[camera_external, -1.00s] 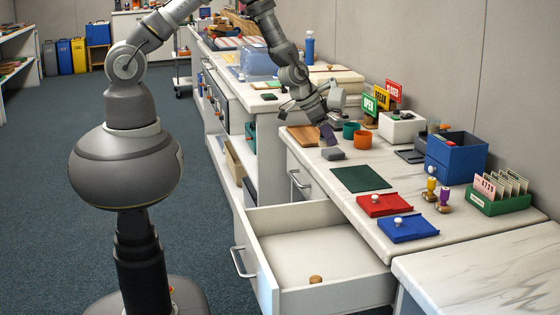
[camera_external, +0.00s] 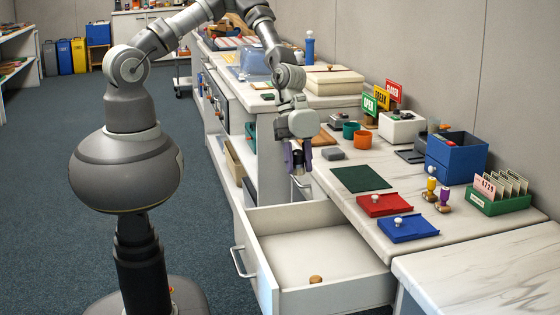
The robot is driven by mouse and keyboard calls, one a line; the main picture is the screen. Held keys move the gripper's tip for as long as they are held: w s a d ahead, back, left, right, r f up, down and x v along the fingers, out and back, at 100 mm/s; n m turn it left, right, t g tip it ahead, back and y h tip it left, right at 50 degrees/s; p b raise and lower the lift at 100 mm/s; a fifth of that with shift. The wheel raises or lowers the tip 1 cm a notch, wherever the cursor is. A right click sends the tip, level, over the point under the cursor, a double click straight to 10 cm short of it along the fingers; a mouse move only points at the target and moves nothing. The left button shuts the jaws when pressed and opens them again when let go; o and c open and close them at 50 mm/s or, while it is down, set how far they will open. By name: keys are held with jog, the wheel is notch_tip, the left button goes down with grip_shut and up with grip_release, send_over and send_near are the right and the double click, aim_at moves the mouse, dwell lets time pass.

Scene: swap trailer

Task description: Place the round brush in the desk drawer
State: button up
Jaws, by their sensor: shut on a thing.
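My gripper (camera_external: 297,168) points down just left of the desk's edge, above and behind the open drawer. It is shut on a small dark thing, mostly hidden between the fingers; it appears to be the round brush, but its shape is not clear. The white desk drawer (camera_external: 283,219) is pulled well out, and its pale floor is mostly bare. A small round brown piece (camera_external: 315,279) lies in the drawer near its front; I cannot tell what it is.
The desk top beside the drawer bears a grey block (camera_external: 333,154), a dark green mat (camera_external: 360,179), a red tray (camera_external: 384,204) and a blue tray (camera_external: 408,229). The drawer's handle (camera_external: 241,262) juts out toward the floor.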

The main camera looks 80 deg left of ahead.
aim_at(298, 267)
notch_tip(298, 267, down, 26)
jog(key=b, duration=0.4)
jog(key=shift+r, duration=0.2)
jog(key=o, duration=1)
jog(key=shift+f, duration=0.1)
jog(key=p+v, duration=0.4)
jog(key=v, duration=0.8)
jog(key=shift+s, duration=0.1)
